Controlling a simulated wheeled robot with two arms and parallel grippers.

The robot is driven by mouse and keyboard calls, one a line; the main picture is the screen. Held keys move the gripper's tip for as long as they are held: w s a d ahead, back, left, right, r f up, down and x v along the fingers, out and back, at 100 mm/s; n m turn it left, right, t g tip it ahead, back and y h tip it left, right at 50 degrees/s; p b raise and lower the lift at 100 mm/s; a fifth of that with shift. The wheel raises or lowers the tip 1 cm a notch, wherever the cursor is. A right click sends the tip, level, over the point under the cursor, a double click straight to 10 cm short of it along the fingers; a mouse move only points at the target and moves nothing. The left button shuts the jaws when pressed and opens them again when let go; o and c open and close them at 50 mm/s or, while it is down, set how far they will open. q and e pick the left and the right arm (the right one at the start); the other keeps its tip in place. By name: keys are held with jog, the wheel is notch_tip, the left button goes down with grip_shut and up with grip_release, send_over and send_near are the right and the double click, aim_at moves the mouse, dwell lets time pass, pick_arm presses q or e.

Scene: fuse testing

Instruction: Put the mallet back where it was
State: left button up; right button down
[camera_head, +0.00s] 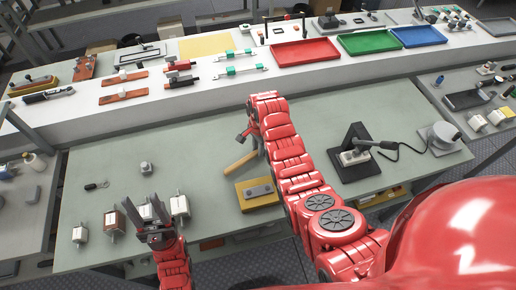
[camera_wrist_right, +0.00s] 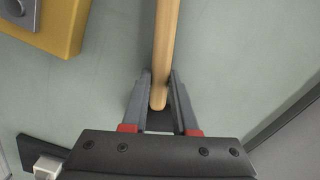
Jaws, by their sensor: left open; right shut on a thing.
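The mallet shows as a light wooden handle (camera_head: 241,163) above the green bench mat, left of my right arm in the head view. In the right wrist view the handle (camera_wrist_right: 166,45) runs up from between the fingers and out of the top of the picture. My right gripper (camera_wrist_right: 160,85) is shut on the handle near its rounded end. The mallet's head cannot be made out in either view. My left gripper (camera_head: 150,217) is open over the front left of the bench, among white and brown blocks.
A yellow block with a grey top (camera_head: 257,192) lies close to the handle and also shows in the right wrist view (camera_wrist_right: 62,25). A black stand (camera_head: 355,155) is right of my right arm. Red (camera_head: 305,52), green and blue trays line the back shelf. The mat's left middle is mostly clear.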

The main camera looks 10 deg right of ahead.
jog(key=shift+w+f, duration=0.1)
jog(key=shift+f, duration=0.05)
jog(key=c, duration=0.6)
grip_release()
jog(key=shift+r+b, duration=0.35)
notch_tip(320, 180, up, 4)
jog(key=shift+w+d+r+b, duration=0.1)
jog(key=shift+r+b, duration=0.15)
jog(key=shift+b, duration=0.15)
notch_tip(320, 180, up, 12)
jog(key=p, duration=1)
jog(key=shift+d+r, duration=0.15)
jog(key=shift+d, duration=0.05)
